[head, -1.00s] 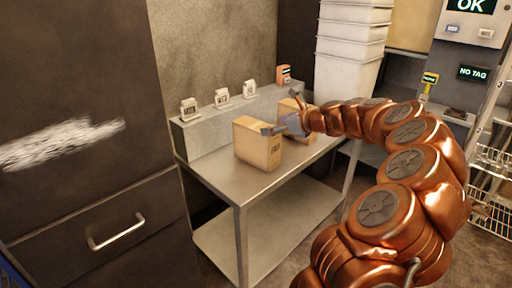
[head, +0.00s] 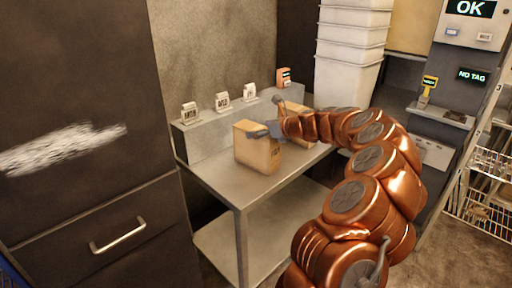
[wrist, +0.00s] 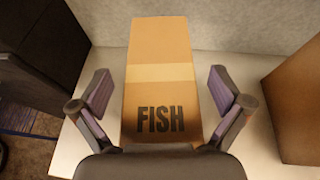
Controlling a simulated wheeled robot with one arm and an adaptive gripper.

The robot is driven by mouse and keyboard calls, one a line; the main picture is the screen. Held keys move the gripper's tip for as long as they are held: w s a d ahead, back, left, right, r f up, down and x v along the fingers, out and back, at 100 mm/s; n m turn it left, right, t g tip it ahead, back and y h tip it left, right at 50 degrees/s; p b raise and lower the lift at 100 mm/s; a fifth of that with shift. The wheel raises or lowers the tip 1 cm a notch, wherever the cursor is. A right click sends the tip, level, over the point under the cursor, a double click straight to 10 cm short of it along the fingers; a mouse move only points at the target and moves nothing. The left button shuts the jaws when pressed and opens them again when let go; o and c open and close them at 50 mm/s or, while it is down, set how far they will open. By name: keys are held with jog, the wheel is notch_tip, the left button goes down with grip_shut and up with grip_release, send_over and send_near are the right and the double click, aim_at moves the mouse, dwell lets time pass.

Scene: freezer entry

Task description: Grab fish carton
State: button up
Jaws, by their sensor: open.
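The fish carton (head: 257,150) is a tan box standing upright on the left part of the steel table. In the wrist view the fish carton (wrist: 160,92) shows a pale tape band and the dark word FISH. My gripper (head: 263,117) is open at the top of this carton. In the wrist view the spread fingers of my gripper (wrist: 160,90) are on either side of the carton, with a gap at each side. Nothing is held. A second carton (head: 298,112) stands behind to the right, partly hidden by my arm; it also shows in the wrist view (wrist: 298,100).
The steel table (head: 228,184) has a raised back ledge bearing several small white labels (head: 222,98) and an orange device (head: 284,77). A dark cabinet (head: 85,90) stands close on the left. Stacked white bins (head: 348,75) stand behind right. A wire rack (head: 490,190) is at far right.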

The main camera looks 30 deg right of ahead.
jog(key=c, duration=1.9)
jog(key=shift+o, duration=0.2)
jog(key=shift+r, duration=0.1)
